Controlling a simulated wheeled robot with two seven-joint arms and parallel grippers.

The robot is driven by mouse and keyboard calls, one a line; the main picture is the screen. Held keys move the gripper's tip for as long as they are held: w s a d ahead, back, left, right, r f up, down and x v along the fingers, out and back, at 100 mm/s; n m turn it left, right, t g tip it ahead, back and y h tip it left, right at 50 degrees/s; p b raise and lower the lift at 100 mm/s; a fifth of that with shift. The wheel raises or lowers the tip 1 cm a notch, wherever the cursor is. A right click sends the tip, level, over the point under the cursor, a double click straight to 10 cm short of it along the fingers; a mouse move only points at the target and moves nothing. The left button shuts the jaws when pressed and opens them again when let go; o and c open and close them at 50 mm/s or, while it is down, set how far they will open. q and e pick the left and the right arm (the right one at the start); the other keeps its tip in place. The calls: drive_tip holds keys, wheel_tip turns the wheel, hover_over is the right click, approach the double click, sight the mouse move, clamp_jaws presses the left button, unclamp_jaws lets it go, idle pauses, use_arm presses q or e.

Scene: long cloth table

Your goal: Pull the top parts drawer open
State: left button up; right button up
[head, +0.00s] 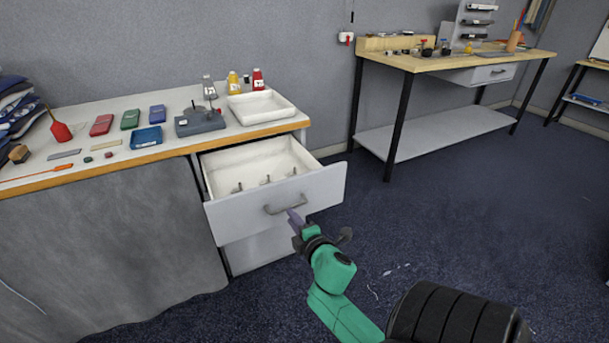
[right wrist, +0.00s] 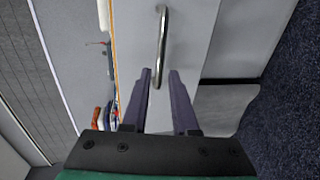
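The top parts drawer (head: 240,216) is pulled well out of the white cabinet under the table's right end. Its grey bar handle (head: 287,205) is on the front panel, and the handle also shows in the right wrist view (right wrist: 162,40). My right gripper (head: 291,213) is at the handle. In the right wrist view its two purple fingers (right wrist: 160,76) stand apart, with the handle's near end between them and small gaps on both sides. Whether a finger touches the handle I cannot tell. My left gripper is not in view.
Several small metal parts (head: 266,180) are inside the drawer. A lower drawer front (head: 262,250) is beneath it. A white tray (head: 261,106), bottles (head: 233,83) and a grey device (head: 200,122) stand on the table above. Dark carpet (head: 430,215) to the right is clear.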

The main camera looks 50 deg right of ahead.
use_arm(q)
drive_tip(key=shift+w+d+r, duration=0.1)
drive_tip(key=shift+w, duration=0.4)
use_arm(e)
drive_tip(key=v, duration=0.8)
drive_tip(key=shift+s+a, duration=0.1)
drive_tip(key=shift+s, duration=0.05)
